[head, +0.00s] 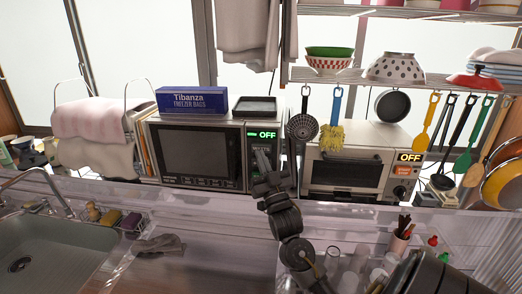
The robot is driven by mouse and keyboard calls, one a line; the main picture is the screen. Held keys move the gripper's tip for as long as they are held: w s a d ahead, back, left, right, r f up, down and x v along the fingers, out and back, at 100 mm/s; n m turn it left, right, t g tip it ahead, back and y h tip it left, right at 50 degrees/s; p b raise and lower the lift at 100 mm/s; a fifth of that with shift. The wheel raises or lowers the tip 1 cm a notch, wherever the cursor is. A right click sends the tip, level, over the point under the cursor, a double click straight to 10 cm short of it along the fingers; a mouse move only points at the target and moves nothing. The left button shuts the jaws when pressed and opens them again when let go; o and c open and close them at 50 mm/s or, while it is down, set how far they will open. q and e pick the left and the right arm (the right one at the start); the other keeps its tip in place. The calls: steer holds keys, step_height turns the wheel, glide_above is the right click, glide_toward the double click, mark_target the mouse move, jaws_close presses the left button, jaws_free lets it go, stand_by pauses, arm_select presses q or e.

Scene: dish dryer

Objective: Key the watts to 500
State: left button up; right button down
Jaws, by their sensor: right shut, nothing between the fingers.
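The microwave (195,152) stands on the back counter, with a dark door on its left and a control panel on its right. Its green display (267,134) reads OFF. My right gripper (261,155) is shut and empty, in front of the control panel just below the display. It covers much of the panel, so most of the keys are hidden. I cannot tell whether the fingertips touch the panel. My left gripper is not in view.
A freezer bags box (192,100) and a dark tray (255,106) lie on the microwave. A sink (60,245) is at left; cups and a utensil holder (400,243) stand at lower right.

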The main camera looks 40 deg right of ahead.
steer(key=shift+w+d, duration=0.1)
stand_by(0.6)
steer(key=shift+w+d, duration=0.2)
steer(key=shift+d, duration=0.05)
steer(key=shift+w+d, duration=0.55)
steer(key=shift+d, duration=0.1)
stand_by(1.2)
steer(key=shift+s+a, duration=0.8)
steer(key=shift+a, duration=0.2)
steer(key=shift+s+a+p, duration=0.5)
steer(key=shift+s+a, duration=0.3)
steer(key=shift+a, duration=0.2)
steer(key=shift+s+a+p, duration=0.45)
steer(key=shift+s+a, duration=0.3)
steer(key=shift+a, duration=0.2)
